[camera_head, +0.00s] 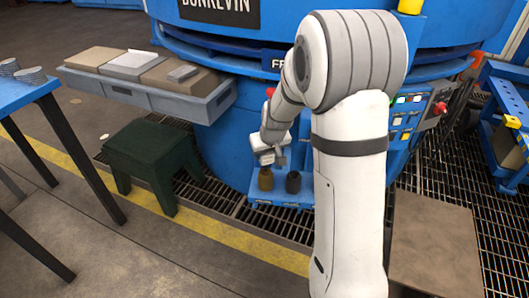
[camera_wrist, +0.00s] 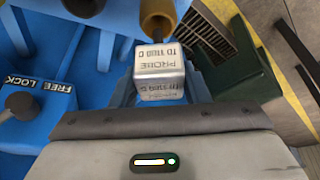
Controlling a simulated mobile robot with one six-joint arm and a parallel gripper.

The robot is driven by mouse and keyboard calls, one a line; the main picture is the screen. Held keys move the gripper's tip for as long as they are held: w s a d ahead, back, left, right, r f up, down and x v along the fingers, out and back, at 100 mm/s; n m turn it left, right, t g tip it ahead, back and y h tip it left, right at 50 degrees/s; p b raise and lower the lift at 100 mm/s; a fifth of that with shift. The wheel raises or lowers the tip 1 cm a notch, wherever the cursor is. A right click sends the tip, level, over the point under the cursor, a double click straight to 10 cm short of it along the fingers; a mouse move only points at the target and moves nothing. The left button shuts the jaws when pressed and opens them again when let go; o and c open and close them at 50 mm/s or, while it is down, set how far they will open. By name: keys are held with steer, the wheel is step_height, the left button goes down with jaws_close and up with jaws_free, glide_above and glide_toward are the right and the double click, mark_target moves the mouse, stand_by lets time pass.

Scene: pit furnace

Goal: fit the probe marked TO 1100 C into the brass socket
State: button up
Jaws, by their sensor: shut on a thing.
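The brass socket (camera_head: 265,180) stands on a blue ledge at the furnace's foot, left of a dark socket (camera_head: 293,183). In the wrist view the brass socket (camera_wrist: 158,22) is at the top, its opening visible. My gripper (camera_head: 271,157) is just above the brass socket in the head view. It is shut on the probe (camera_wrist: 160,62), whose white block head reads "PROBE TO 1100 C". In the wrist view the head lies just below the brass socket.
A FREE/LOCK plate with a dark knob (camera_wrist: 22,103) is at the left in the wrist view. A green stool (camera_head: 155,155) stands left of the sockets. A grey tray (camera_head: 190,105) with bricks hangs above it. A control panel (camera_head: 410,115) is right of my arm.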

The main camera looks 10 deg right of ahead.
mark_target(266, 165)
steer(key=shift+f+b, duration=1.15)
steer(key=shift+f, duration=0.8)
steer(key=shift+s, duration=0.15)
steer(key=shift+f+b, duration=0.65)
steer(key=shift+b, duration=0.1)
steer(key=o, duration=0.8)
steer(key=shift+r, duration=0.1)
steer(key=p+v, duration=0.6)
steer(key=v, duration=0.5)
stand_by(0.3)
